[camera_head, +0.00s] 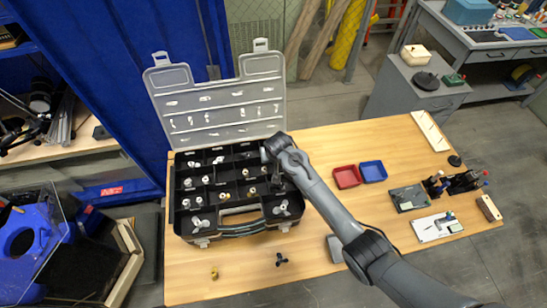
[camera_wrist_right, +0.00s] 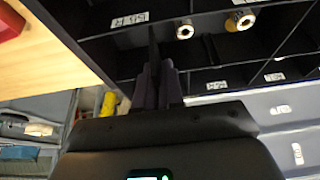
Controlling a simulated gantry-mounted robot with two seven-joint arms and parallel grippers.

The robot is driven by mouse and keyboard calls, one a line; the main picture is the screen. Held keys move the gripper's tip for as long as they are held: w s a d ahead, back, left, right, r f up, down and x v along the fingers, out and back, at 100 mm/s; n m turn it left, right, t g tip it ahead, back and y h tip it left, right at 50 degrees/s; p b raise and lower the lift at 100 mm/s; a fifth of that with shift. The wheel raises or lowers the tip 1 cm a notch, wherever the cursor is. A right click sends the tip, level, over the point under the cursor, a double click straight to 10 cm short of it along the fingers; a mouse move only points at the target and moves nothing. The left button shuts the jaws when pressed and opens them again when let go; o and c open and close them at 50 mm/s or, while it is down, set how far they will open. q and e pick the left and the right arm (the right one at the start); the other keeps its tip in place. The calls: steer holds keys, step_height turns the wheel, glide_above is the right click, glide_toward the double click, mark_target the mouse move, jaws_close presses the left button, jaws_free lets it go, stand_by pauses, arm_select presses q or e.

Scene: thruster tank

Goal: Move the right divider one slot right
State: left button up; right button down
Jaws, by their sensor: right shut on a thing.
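The open organizer case (camera_head: 258,227) sits on the wooden table, with a black compartment tray split by dark dividers. My right gripper (camera_head: 277,182) reaches down into the right part of the tray. In the right wrist view my right gripper (camera_wrist_right: 158,82) is shut on a thin black divider (camera_wrist_right: 153,42), which stands up between its fingers. The lower edge of the divider and its slots cannot be made out. My arm hides part of the tray's right side in the head view. My left gripper is not in view.
The grey lid (camera_head: 222,112) stands open behind the tray. Small fittings, such as a brass-coloured one (camera_wrist_right: 243,19), lie in compartments near the gripper. A red bin (camera_head: 346,177) and a blue bin (camera_head: 373,171) stand right of the case. The table front holds a small dark propeller (camera_head: 281,260).

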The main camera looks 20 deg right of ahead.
steer(key=shift+f, duration=0.25)
steer(key=shift+f, duration=0.3)
steer(key=shift+f+b, duration=0.3)
steer(key=shift+f, duration=0.05)
steer(key=shift+f, duration=0.35)
stand_by(0.3)
steer(key=shift+f, duration=0.3)
stand_by(0.3)
steer(key=shift+f, duration=0.15)
steer(key=shift+f+b, duration=0.2)
steer(key=shift+b, duration=0.15)
